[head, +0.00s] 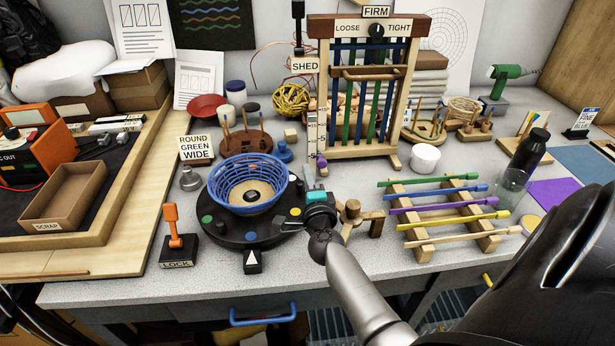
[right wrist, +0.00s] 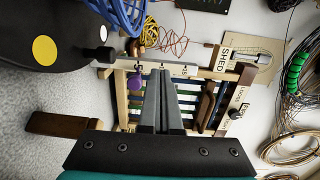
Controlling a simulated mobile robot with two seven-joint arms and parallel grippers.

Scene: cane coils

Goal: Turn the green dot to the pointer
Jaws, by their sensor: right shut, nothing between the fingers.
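A round black turntable (head: 236,238) carries a blue woven basket (head: 247,186). The green dot (head: 207,218) is on its left front rim, left of the white-arrowed pointer (head: 251,262) at the front. A yellow dot (head: 296,211) is on the right side and also shows in the right wrist view (right wrist: 44,48). My right gripper (head: 317,204) is at the turntable's right edge. Its fingers (right wrist: 163,78) are shut and empty; contact with the rim cannot be told. My left gripper is not in view.
An orange-handled lock lever (head: 171,225) stands left of the turntable. A rack of coloured rods (head: 450,212) lies farther right. A wooden loom frame (head: 323,120) stands behind.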

